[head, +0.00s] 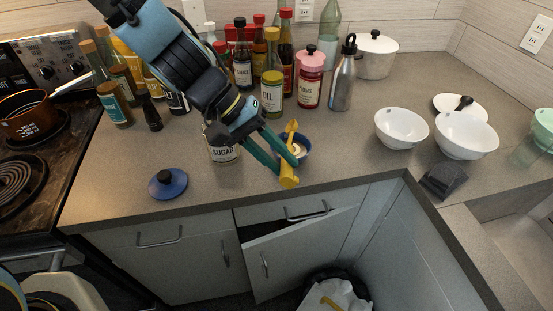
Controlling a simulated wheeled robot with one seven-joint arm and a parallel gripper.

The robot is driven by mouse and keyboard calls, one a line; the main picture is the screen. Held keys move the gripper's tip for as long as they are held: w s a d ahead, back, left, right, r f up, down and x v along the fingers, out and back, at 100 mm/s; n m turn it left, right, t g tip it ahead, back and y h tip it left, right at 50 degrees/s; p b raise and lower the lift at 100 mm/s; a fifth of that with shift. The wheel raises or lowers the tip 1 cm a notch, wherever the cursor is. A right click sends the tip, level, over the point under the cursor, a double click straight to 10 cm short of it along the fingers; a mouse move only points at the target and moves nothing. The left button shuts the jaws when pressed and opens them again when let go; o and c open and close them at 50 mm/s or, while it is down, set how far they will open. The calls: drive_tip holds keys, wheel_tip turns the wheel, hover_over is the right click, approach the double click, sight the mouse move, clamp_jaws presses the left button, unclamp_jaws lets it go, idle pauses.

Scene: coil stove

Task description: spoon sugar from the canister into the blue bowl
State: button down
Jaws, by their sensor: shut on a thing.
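My gripper (283,162) has teal fingers shut on a yellow spoon (289,179). The spoon is near the counter's front edge, with one end toward the back and the other toward the front. The blue bowl (308,146) is right behind the spoon and fingers and partly hidden by them; something pale shows inside it. I cannot tell whether the spoon touches the bowl. The canister labelled SUGAR (222,153) stands left of the fingers, its top hidden by my arm. A blue lid (168,184) lies on the counter to its left.
White bowls (401,128) are at the right. A cabinet door (290,255) hangs ajar below.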

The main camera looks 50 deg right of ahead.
drive_tip(key=shift+s+d+r+t+y, duration=0.2)
drive_tip(key=shift+s+t+y, duration=0.1)
drive_tip(key=shift+t+y, duration=0.5)
drive_tip(key=shift+s+d+r+t+y, duration=0.15)
drive_tip(key=shift+s+d+t+y, duration=0.1)
drive_tip(key=shift+t+y, duration=0.5)
drive_tip(key=t+y, duration=0.1)
drive_tip(key=r+t+y, duration=0.1)
drive_tip(key=t, duration=0.1)
drive_tip(key=s+d+r+t+y, duration=0.1)
drive_tip(key=t, duration=0.1)
drive_tip(key=shift+s+r+m, duration=0.1)
drive_tip(key=shift+m, duration=0.2)
